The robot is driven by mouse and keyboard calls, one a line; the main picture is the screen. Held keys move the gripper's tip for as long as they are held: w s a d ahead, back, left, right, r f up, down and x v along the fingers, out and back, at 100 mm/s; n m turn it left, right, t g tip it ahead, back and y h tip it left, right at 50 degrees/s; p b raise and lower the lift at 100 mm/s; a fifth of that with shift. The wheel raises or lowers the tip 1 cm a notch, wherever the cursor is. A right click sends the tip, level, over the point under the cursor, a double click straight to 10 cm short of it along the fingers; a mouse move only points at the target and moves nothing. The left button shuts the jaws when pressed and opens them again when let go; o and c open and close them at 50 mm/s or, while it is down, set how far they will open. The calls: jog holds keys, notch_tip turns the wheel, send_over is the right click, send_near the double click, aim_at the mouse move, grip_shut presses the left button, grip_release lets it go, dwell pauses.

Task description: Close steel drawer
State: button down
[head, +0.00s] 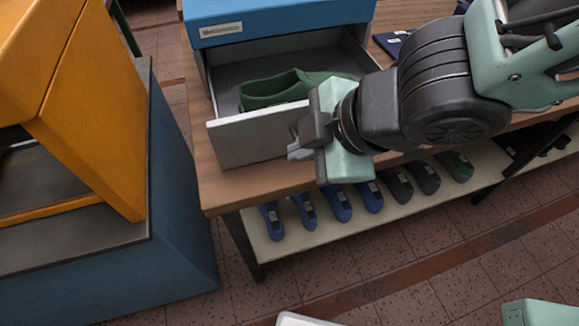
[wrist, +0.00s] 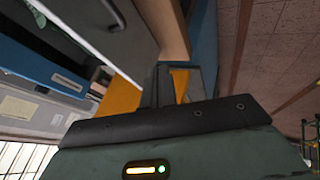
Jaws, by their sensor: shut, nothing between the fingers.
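The steel drawer (head: 250,138) stands pulled out of the blue cabinet (head: 285,18) in the head view. A green shoe last (head: 272,90) lies inside it. My gripper (head: 298,142) is shut and empty, just in front of the right part of the drawer front. I cannot tell whether it touches the front. My wrist hides the drawer's right end. In the wrist view the fingers (wrist: 163,85) are together, and the grey drawer front (wrist: 128,42) is at the upper left.
The drawer unit stands on a wooden bench (head: 235,185). Blue and dark lasts (head: 305,210) line the shelf (head: 400,210) below. An orange machine (head: 95,105) on a blue base (head: 170,230) stands at left. Tiled floor (head: 440,275) is open in front.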

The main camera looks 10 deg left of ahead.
jog(key=b+x, duration=0.3)
jog(key=x, duration=0.7)
jog(key=shift+s+f, duration=0.1)
jog(key=shift+w+a+r+p, duration=0.15)
jog(key=shift+w+a+p, duration=0.2)
jog(key=shift+w, duration=0.2)
jog(key=shift+w+a+r+p, duration=0.15)
jog(key=shift+w+a+p, duration=0.1)
jog(key=shift+w+p, duration=0.3)
jog(key=shift+w+a+f, duration=0.15)
jog(key=shift+w+a, duration=0.3)
jog(key=shift+w, duration=0.25)
